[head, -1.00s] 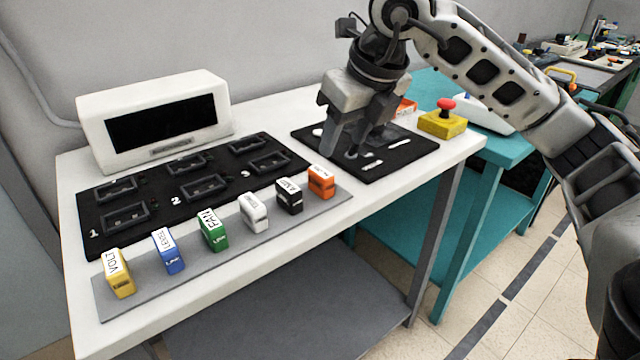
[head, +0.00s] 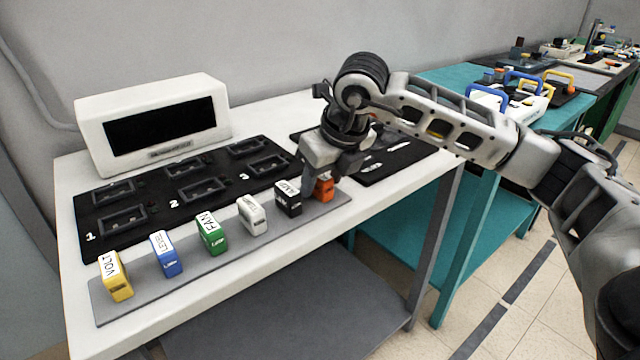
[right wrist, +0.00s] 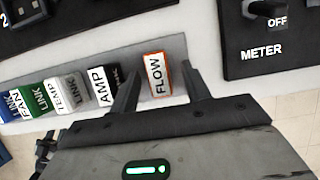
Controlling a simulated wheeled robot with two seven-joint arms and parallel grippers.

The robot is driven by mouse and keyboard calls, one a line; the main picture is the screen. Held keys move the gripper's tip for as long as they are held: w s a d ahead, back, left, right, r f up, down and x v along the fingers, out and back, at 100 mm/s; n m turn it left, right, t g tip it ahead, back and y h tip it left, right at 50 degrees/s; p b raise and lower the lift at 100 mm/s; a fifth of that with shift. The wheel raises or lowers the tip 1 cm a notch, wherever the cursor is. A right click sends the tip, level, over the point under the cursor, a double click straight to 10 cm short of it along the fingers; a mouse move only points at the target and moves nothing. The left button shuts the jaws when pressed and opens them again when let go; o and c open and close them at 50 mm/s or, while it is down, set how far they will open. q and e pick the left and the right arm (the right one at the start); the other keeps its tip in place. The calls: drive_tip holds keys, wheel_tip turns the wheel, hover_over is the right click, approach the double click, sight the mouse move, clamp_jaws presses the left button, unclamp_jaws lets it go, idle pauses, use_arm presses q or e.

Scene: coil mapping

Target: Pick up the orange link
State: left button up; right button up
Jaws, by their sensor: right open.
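The orange link (head: 323,188) stands at the right end of the grey strip, partly hidden by my right gripper (head: 318,188) in the head view. In the right wrist view the orange link (right wrist: 157,75) has a white top marked FLOW. The fingers of my right gripper (right wrist: 163,90) are open, one on each side of it, with the left finger between it and the black AMP link (right wrist: 101,87). I cannot tell whether they touch it. My left gripper is not in view.
White, green, blue and yellow links (head: 115,277) stand along the grey strip (head: 190,285). Behind is a black board (head: 150,225) with numbered sockets. A black METER panel (right wrist: 270,60) lies to the right. The white table's front edge is close.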

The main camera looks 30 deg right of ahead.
clamp_jaws()
drive_tip(key=shift+r, duration=0.15)
